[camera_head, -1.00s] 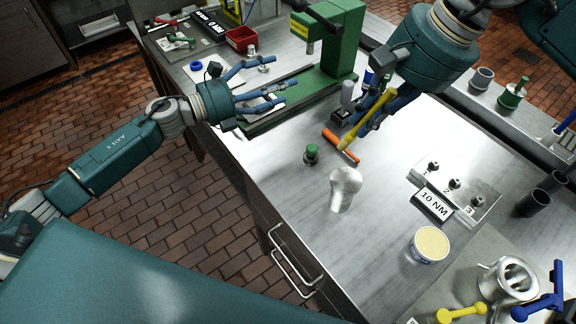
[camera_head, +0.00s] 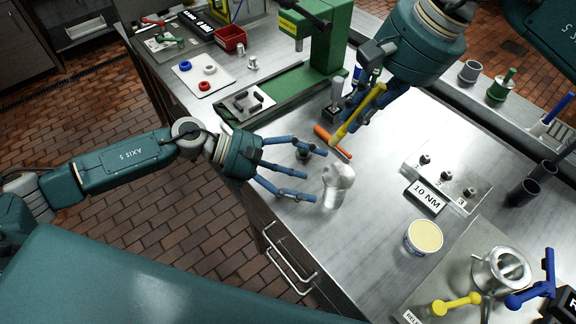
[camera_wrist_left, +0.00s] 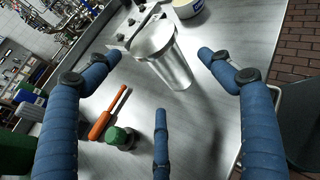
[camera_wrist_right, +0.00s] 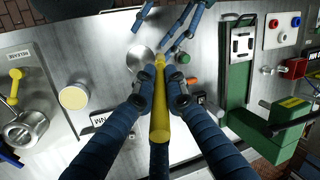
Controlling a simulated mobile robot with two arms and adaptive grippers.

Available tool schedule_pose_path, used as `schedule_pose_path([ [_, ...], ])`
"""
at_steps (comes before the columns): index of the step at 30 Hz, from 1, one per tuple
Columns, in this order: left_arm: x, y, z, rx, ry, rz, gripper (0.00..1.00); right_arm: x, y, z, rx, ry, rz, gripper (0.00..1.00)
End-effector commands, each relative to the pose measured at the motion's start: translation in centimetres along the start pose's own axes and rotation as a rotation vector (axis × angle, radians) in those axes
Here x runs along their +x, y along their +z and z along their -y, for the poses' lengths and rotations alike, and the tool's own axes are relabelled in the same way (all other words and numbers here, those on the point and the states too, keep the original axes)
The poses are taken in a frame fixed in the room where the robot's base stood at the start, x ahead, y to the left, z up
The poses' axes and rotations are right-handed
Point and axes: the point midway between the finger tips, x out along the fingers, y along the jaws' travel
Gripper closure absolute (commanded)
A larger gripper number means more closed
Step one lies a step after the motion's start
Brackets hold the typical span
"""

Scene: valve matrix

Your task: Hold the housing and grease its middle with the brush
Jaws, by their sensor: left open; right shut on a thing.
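The shiny silver housing (camera_head: 338,184) stands on the steel table; it also shows in the left wrist view (camera_wrist_left: 174,66) and the right wrist view (camera_wrist_right: 139,61). My left gripper (camera_head: 318,176) is open and empty, its fingers low over the table and pointing at the housing from the left. In the left wrist view the housing lies ahead of the spread fingers, with no visible contact. My right gripper (camera_wrist_right: 161,88) is shut on the yellow brush (camera_wrist_right: 160,112), held above the table behind the housing. The brush (camera_head: 356,116) hangs tilted; its bristles cannot be made out.
An orange-handled tool (camera_head: 331,142) and a green-topped piece (camera_wrist_left: 122,138) lie near the left fingers. An open tub of pale grease (camera_head: 423,238) stands to the right, near the 10 NM plate (camera_head: 426,197). A green press (camera_head: 325,45) stands at the back.

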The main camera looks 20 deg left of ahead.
Motion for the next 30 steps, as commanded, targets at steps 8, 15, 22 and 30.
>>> schedule_pose_path([
  [8,4.4,0.1,-0.1,-0.002,0.0,0.002,0.19,0.0,0.0,0.0,0.0,0.0,0.0,1.0],
  [15,5.6,0.0,-0.1,-0.001,0.002,0.001,0.19,0.0,0.0,0.0,0.0,0.0,0.0,1.0],
  [22,5.6,0.0,-0.1,-0.002,0.002,0.001,0.19,0.0,0.0,0.0,0.0,0.0,0.0,1.0],
  [30,5.6,-0.2,0.1,-0.003,-0.001,-0.002,0.73,0.0,0.0,0.0,0.0,0.0,0.0,1.0],
])
